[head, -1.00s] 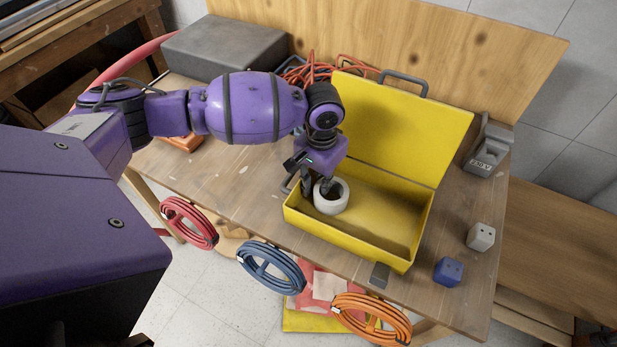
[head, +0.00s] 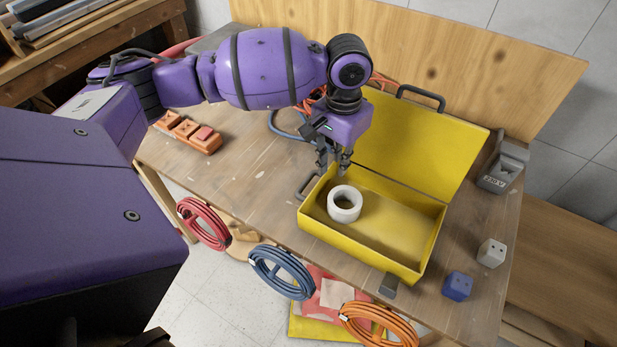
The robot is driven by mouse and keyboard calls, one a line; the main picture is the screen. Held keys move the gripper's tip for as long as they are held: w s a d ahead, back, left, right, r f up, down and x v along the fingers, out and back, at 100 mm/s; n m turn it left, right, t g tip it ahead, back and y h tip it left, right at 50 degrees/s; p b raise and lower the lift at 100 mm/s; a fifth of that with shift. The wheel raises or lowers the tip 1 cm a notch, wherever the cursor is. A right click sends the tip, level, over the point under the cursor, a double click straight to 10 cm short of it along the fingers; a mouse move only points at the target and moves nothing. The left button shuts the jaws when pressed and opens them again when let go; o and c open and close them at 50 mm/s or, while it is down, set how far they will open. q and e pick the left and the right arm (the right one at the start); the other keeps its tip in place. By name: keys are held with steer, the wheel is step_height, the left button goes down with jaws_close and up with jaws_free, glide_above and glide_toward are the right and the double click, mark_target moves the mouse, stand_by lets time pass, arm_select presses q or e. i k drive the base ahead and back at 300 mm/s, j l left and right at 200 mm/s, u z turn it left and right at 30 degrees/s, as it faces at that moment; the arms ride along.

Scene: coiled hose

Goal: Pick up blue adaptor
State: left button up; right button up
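The blue adaptor (head: 457,286) is a small blue cube-like block at the front right of the table, just right of the yellow toolbox. My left gripper (head: 333,168) is above the back left part of the open yellow toolbox (head: 428,238), far to the left of the adaptor. Its fingers point down and look apart, with nothing seen between them. A white tape roll (head: 344,204) lies in the toolbox, below and apart from the fingers. My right gripper is not in view.
A white adaptor (head: 491,252) stands behind the blue one. A grey 230 V socket box (head: 503,168) is at the back right. Red, blue (head: 281,272) and orange (head: 378,325) hose coils hang along the front edge. Orange blocks (head: 189,133) lie at the left.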

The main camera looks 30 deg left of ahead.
mark_target(457, 287)
steer(key=k+l, duration=0.1)
steer(key=l, duration=0.9)
steer(key=k+l, duration=0.15)
steer(key=l, duration=0.35)
